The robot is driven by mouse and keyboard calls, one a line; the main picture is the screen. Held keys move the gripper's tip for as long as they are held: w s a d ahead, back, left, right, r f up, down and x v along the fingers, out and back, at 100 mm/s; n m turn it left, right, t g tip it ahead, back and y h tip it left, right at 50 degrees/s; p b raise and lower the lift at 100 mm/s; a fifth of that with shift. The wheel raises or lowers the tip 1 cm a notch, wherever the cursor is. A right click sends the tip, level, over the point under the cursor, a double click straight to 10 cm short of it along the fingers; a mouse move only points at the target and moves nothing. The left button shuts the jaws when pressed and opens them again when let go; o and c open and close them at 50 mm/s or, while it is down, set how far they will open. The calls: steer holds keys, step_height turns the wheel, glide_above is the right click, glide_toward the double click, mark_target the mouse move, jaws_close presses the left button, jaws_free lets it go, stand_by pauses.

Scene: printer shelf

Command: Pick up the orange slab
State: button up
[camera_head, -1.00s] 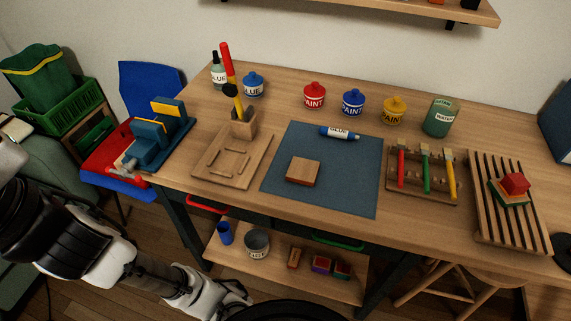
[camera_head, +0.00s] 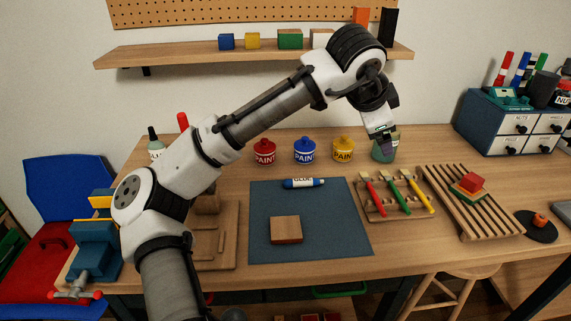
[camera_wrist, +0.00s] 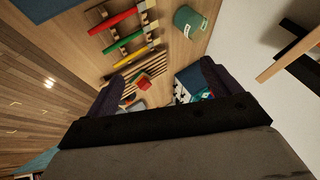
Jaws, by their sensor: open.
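The orange slab (camera_head: 361,16) stands upright on the wall shelf, near its right end, beside a black slab (camera_head: 389,25). My arm's bend covers its lower part in the head view, and I do not make it out in the wrist view. My gripper (camera_head: 384,136) hangs below the shelf, in front of the green water jar (camera_head: 384,149), apart from the slab. In the wrist view my gripper (camera_wrist: 160,88) has its two dark fingers spread with nothing between them.
The wall shelf (camera_head: 180,57) also carries blue, yellow and green blocks (camera_head: 290,38). Below are paint pots (camera_head: 304,151), a tool rack (camera_head: 395,210), a slatted rack (camera_head: 450,190) and a drawer cabinet (camera_head: 510,120). A blue mat (camera_head: 330,235) bears a wooden block.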

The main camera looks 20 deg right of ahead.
steer(key=s+a+f+g+y, duration=0.1)
steer(key=a+f+y, duration=0.3)
steer(key=f+y, duration=0.35)
steer(key=g+y, duration=0.1)
steer(key=y, duration=0.2)
glide_toward(300, 226)
step_height(300, 226, down, 2)
steer(key=shift+w+f+y+b, duration=0.1)
steer(key=shift+f+y+b, duration=0.2)
steer(key=shift+b, duration=0.35)
steer(key=shift+a+p+x, duration=0.1)
steer(key=shift+p+x, duration=0.15)
steer(key=shift+x, duration=1.2)
steer(key=shift+a+p+x, duration=0.15)
steer(key=shift+p+x, duration=0.1)
steer(key=shift+x, duration=1.15)
steer(key=shift+r, duration=0.15)
steer(key=c, duration=1.1)
